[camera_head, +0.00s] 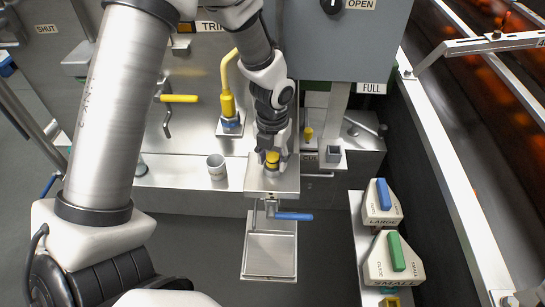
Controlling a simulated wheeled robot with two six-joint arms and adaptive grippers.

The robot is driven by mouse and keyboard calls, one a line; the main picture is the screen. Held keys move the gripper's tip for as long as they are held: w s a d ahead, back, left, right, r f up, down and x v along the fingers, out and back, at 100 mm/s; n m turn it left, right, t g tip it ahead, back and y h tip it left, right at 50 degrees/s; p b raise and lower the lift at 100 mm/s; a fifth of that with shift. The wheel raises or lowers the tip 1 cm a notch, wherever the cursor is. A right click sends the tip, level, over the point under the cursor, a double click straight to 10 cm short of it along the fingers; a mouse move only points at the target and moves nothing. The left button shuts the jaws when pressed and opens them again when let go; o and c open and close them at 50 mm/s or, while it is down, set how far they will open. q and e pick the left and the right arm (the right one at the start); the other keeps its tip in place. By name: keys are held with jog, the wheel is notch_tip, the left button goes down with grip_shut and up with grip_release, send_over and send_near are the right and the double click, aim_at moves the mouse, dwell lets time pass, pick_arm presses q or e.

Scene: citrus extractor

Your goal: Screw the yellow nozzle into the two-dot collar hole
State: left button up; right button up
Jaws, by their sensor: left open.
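My left gripper (272,160) points down over a steel block (285,185) in the middle. A small yellow piece (272,157), which looks like the yellow nozzle, stands upright between its fingertips above a metal ring on the block. The fingers are open around it; I cannot tell whether they touch it. The ring looks like a collar, but its hole and any dots are hidden or too small to read. Whether the nozzle is seated in it cannot be told. My right gripper is not in view.
A blue-handled valve (292,216) and a square steel tray (270,256) lie below the block. A metal cup (216,167) stands to the left. Blue-handled (382,208) and green-handled (394,260) blocks sit at the right. Another small yellow piece (308,132) stands behind.

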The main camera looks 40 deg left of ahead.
pick_arm(q)
jog(key=n, duration=0.7)
jog(key=c, duration=0.6)
jog(key=m, duration=0.7)
jog(key=shift+c, duration=0.2)
jog(key=o, duration=0.6)
jog(key=shift+o, duration=0.2)
